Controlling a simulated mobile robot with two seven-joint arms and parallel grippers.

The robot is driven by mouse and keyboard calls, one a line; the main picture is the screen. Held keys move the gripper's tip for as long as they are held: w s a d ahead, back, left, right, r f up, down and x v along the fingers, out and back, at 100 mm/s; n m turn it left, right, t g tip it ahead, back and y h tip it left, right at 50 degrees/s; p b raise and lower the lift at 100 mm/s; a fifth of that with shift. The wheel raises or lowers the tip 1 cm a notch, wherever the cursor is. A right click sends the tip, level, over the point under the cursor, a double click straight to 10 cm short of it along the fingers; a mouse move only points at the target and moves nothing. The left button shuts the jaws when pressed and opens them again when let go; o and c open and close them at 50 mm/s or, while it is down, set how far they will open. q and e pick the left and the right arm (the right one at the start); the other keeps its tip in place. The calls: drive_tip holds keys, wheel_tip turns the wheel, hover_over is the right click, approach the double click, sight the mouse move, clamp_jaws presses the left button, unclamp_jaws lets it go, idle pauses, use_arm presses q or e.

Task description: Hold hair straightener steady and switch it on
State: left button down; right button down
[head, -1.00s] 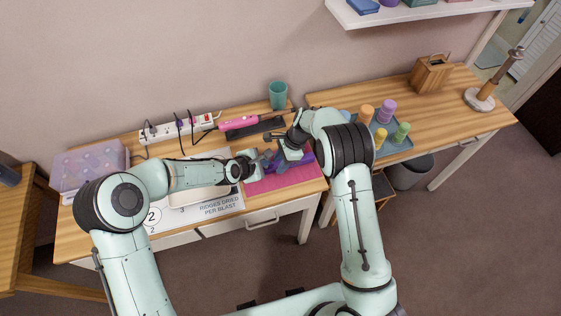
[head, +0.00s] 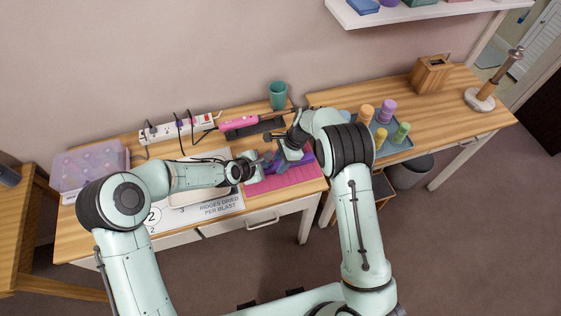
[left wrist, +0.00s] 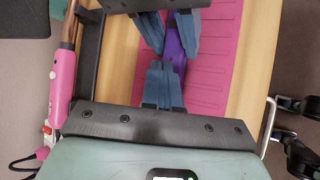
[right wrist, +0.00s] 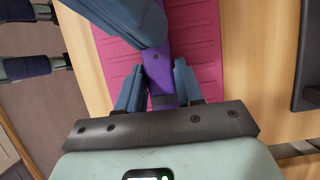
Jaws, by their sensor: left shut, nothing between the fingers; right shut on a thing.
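The purple hair straightener (head: 303,164) lies over the pink ridged mat (head: 285,178), partly hidden by my grippers. It also shows in the right wrist view (right wrist: 161,75) and the left wrist view (left wrist: 173,46). My right gripper (head: 283,160) is shut on it, one finger on each side of its body in the right wrist view (right wrist: 158,80). My left gripper (head: 267,160) is shut and empty. In the left wrist view its closed fingertips (left wrist: 162,68) are close to the straightener and the right fingers; whether they touch is unclear. The switch cannot be made out.
A pink styling wand (head: 238,123) lies behind the mat by a white power strip (head: 170,129) with black cords. A teal cup (head: 278,95) stands at the back. A lilac box (head: 90,165) is left; a tray of coloured rollers (head: 395,143) is right.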

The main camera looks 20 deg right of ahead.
sight(265, 169)
use_arm(q)
drive_tip(key=shift+f, duration=0.2)
idle(0.3)
drive_tip(key=shift+r, duration=0.65)
wheel_tip(265, 169, up, 6)
idle(0.6)
use_arm(e)
drive_tip(key=c, duration=0.6)
unclamp_jaws()
drive_tip(key=shift+c, duration=0.2)
